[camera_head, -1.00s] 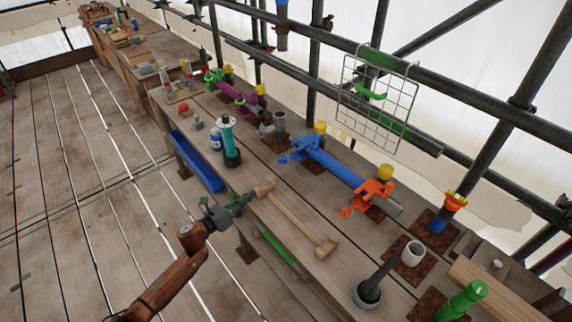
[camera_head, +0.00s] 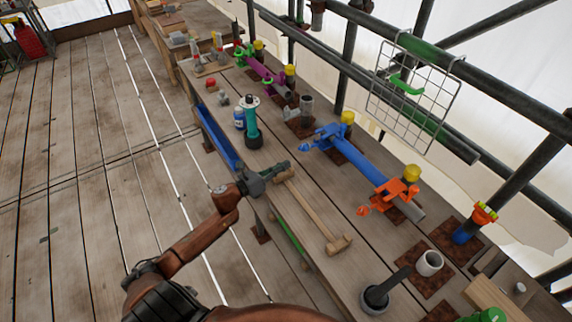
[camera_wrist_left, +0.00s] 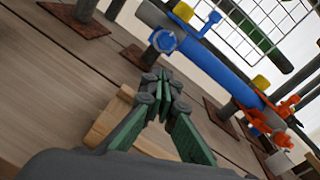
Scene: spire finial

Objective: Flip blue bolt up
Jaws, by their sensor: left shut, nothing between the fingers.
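The blue clamp (camera_head: 330,135) sits at the left end of a blue tube (camera_head: 360,162). Its blue bolt (camera_head: 307,148) sticks out to the left, toward the near side of the bench, lying roughly level. In the left wrist view the blue clamp (camera_wrist_left: 163,40) is beyond the fingers, with a blue bolt-like piece (camera_wrist_left: 210,22) pointing up beside it. My left gripper (camera_head: 286,165) is shut and empty, above the bench near the mallet's upper end and apart from the blue bolt. Its fingertips (camera_wrist_left: 158,78) meet in the left wrist view. My right gripper is not in view.
A wooden mallet (camera_head: 315,212) lies along the bench's near edge, close under my left gripper. An orange clamp (camera_head: 398,192) sits at the tube's right end. A teal-and-black cylinder (camera_head: 250,125) stands left. A wire rack (camera_head: 410,92) hangs behind.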

